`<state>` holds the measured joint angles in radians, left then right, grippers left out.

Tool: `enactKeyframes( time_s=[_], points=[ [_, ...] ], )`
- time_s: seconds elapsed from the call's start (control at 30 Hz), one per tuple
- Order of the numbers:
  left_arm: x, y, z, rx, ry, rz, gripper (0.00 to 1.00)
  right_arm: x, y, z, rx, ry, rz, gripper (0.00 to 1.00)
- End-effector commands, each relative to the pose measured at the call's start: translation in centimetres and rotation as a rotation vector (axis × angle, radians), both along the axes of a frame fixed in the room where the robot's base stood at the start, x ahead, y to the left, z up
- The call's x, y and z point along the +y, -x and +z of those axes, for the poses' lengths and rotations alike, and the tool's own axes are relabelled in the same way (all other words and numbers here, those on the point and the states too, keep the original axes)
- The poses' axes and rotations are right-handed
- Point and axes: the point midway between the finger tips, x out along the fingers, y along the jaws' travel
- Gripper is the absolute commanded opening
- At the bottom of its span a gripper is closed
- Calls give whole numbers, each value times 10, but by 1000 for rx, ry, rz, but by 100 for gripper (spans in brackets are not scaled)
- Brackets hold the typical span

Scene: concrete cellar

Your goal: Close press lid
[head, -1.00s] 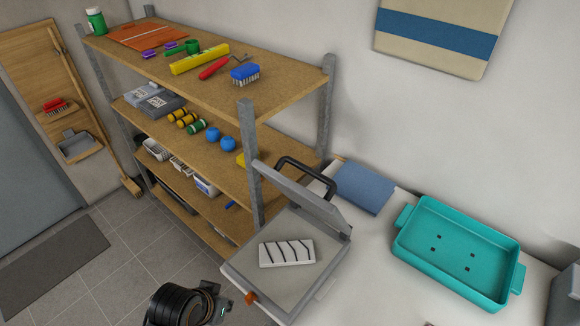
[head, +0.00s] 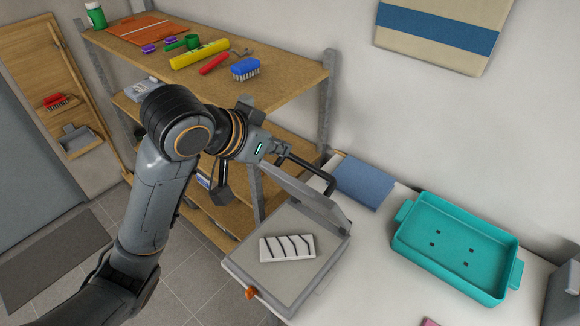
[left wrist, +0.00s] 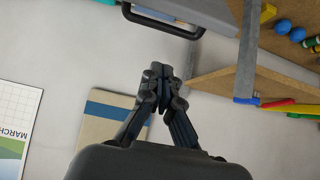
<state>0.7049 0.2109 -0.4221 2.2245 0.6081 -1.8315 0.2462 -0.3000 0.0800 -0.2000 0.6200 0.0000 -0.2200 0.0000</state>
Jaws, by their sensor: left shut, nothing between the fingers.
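The press (head: 247,268) stands on the white table with its grey lid (head: 308,198) raised and tilted open. A white piece with dark stripes (head: 287,248) lies on its lower plate. The lid's black handle (head: 318,173) sticks up at the lid's upper edge; a black handle also shows at the top of the left wrist view (left wrist: 165,24). My left gripper (head: 276,151) is beside the handle's left end in the head view, its fingertips hard to make out. In the left wrist view its fingers (left wrist: 160,73) are shut and empty, visually apart from the handle. My right gripper is not in view.
A wooden shelf (head: 290,82) with brushes and tools stands close behind my left arm. An orange knob (head: 251,293) is at the press's front.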

Motion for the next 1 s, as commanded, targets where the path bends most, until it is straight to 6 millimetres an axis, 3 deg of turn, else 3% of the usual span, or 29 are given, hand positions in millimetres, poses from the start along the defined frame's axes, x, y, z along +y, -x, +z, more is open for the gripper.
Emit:
enactKeyframes(
  time_s=[0.47, 0.7, 1.0],
  points=[
    [-42, -56, -63, 7, -1, 2, 0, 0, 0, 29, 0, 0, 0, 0],
    [-24, -33, -77, 3, 1, 2, 0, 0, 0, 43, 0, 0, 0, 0],
    [-19, -27, -82, 1, 0, 2, 0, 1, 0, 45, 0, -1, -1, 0]
  ],
)
